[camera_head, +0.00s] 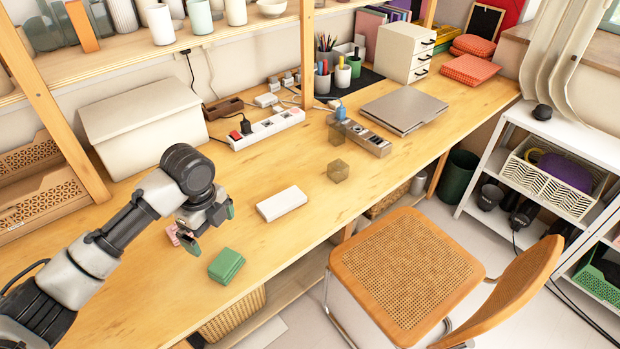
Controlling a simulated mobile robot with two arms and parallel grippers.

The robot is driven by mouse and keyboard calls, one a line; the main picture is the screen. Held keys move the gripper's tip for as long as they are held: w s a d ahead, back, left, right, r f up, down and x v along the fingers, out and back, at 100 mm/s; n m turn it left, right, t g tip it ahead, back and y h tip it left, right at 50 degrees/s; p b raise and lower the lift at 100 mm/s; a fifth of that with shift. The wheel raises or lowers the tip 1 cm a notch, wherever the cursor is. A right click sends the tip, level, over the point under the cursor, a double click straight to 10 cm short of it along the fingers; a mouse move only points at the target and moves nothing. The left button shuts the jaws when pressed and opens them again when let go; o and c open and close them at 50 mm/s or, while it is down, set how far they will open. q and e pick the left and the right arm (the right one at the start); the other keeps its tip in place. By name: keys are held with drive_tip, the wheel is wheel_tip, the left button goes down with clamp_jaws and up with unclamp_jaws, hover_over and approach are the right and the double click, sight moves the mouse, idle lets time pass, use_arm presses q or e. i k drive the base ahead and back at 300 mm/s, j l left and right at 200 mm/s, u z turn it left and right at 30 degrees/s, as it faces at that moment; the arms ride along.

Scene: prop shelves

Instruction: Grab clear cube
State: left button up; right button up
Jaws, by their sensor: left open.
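The clear cube (338,171) is a small see-through brownish block on the wooden desk, near the desk's front edge. My left gripper (209,228) is open and points down over the desk, well to the left of the cube. Nothing shows between its fingers. A white flat box lies on the desk between the gripper and the cube. My right gripper is not in view.
The white box (282,203) and a green block (226,265) lie near the gripper. A pink object (174,235) is partly hidden behind it. Power strips (266,128) and a closed laptop (404,109) lie behind. A chair (405,270) stands at the front edge.

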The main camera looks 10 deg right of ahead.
sight(337, 169)
drive_tip(key=i+j+z, duration=0.1)
drive_tip(key=i+z, duration=0.15)
drive_tip(key=z, duration=0.15)
drive_tip(key=i+j+z, duration=0.2)
drive_tip(key=z, duration=0.2)
drive_tip(key=i+j+z, duration=0.2)
drive_tip(key=z, duration=0.2)
